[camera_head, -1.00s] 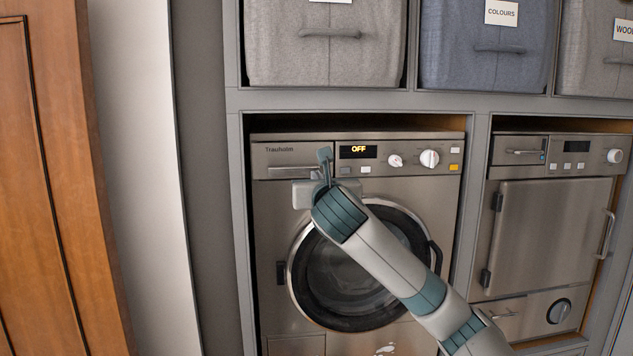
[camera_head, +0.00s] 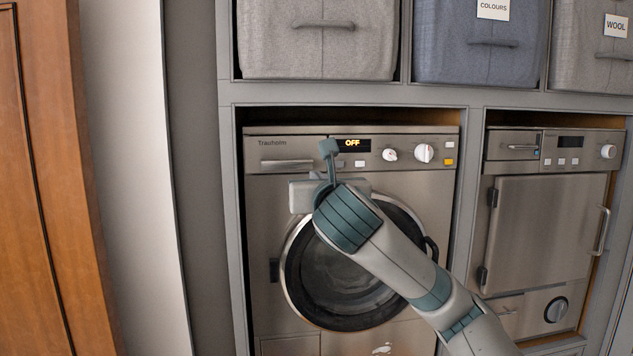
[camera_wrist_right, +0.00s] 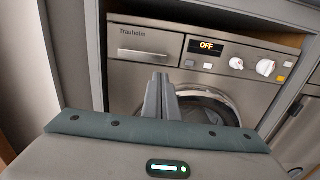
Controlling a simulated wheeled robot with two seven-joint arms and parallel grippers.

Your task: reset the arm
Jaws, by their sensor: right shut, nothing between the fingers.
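My right arm comes in from the lower right in the head view, in front of the washing machine (camera_head: 260,215). My right gripper (camera_head: 328,150) is at the upper left end of that arm, in front of the machine's panel, just left of the display reading OFF (camera_head: 352,143). It is shut and holds nothing. In the right wrist view its two fingers (camera_wrist_right: 161,85) lie together, pointing at the machine's front. The round door (camera_head: 340,290) of the machine looks closed and is partly hidden by my arm. My left gripper is not in view.
A second steel appliance (camera_head: 545,225) with a door handle stands to the right. Fabric bins (camera_head: 315,50) sit on the shelf above. A wooden door or panel (camera_head: 45,200) is at the far left. A grey frame (camera_head: 232,200) surrounds the machine.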

